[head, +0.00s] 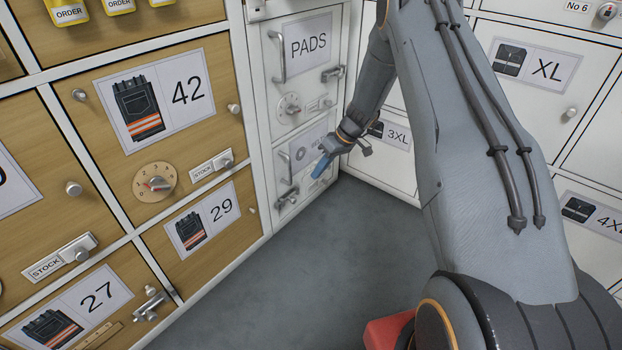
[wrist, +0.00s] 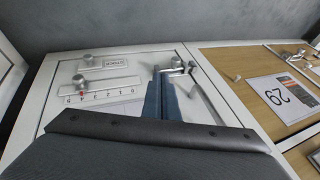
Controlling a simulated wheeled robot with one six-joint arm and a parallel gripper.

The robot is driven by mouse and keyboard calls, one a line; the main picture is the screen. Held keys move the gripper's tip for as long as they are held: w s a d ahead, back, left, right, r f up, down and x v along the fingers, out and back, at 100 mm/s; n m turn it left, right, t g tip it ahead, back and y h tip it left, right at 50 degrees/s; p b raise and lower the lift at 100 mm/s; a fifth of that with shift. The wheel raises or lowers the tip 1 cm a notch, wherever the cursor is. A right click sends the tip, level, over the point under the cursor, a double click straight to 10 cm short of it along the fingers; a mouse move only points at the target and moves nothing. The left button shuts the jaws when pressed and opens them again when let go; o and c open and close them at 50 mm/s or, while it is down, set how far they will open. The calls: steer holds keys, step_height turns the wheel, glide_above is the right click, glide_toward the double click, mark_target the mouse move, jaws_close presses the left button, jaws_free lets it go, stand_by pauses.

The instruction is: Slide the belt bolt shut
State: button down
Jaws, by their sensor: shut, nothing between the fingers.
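The belt door (head: 299,160) is the small pale grey door under the PADS door. Its label is partly covered by my arm, so I cannot read it fully. A metal bolt (head: 287,196) sits low on the door's left edge. In the wrist view the bolt (wrist: 176,66) shows just beyond my fingertips. Whether its rod is in the keeper I cannot tell. My gripper (head: 319,172), with blue fingers, is shut and empty in front of the door. In the wrist view my gripper (wrist: 160,78) points at the bolt; contact is unclear.
A bar handle (wrist: 214,98) stands beside the bolt. A STOCK slide (wrist: 100,63) and a numbered slider (wrist: 98,94) are on the same door. The wooden 29 door (head: 207,222) adjoins on the left, the white 3XL door (head: 392,158) on the right. The floor (head: 330,250) is clear.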

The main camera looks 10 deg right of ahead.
steer(key=shift+p+v, duration=0.5)
steer(key=shift+v, duration=1.15)
steer(key=s+a+r+m+h, duration=0.1)
steer(key=s+r+m+h, duration=0.1)
steer(key=s+r, duration=0.65)
steer(key=s+a+r+m+t+h, duration=0.15)
steer(key=s+r, duration=0.35)
steer(key=s, duration=0.7)
steer(key=s+a+r+m+g+h, duration=0.1)
steer(key=s+a+r+m+h, duration=0.15)
steer(key=s+r, duration=0.6)
steer(key=s+a+r+n+g+y+p, duration=0.1)
steer(key=s+a+r+n, duration=0.25)
steer(key=s+a, duration=0.6)
steer(key=s+a+r+n+g+y+p, duration=0.1)
steer(key=s+a+r+n, duration=0.3)
steer(key=s+a, duration=0.6)
steer(key=d+r+m+p, duration=0.2)
steer(key=d+r+p, duration=0.4)
steer(key=r+p, duration=0.4)
steer(key=d+r+m+h+p, duration=0.1)
steer(key=d+r+m+p, duration=0.2)
steer(key=d+r+p, duration=0.4)
steer(key=d+r+m+p, duration=0.2)
steer(key=d+r+p, duration=0.5)
steer(key=r+p, duration=0.6)
steer(key=p, duration=0.8)
steer(key=shift+w+r+h, duration=0.15)
steer(key=shift+w+h, duration=0.05)
steer(key=shift+h, duration=0.1)
